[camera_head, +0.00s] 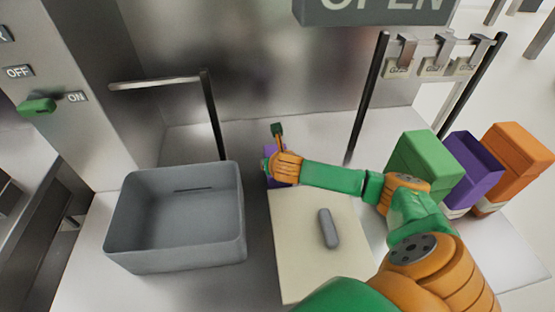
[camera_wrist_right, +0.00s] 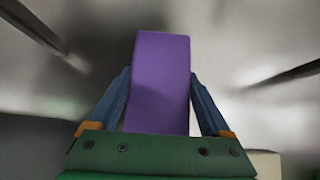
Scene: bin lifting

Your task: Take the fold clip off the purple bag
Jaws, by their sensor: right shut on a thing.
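A purple box-shaped thing (camera_wrist_right: 161,85) stands between the two blue fingers of my right gripper in the right wrist view, and the gripper (camera_head: 266,162) is shut on it. In the head view only slivers of this purple thing (camera_head: 274,182) show around the gripper, beside the grey bin. I cannot tell whether it is the bag. Another purple, bag-like container (camera_head: 470,178) stands at the right between a green and an orange one. A grey rounded bar (camera_head: 328,228) lies on the cream board; I cannot tell whether it is the fold clip. My left gripper is not in view.
An empty grey bin (camera_head: 232,210) stands left of the cream board (camera_head: 300,265). The green container (camera_head: 425,160) and orange container (camera_head: 518,160) stand at the right. A rail (camera_head: 430,45) with hanging tagged clips stands behind them. A green switch (camera_head: 38,106) is at the left.

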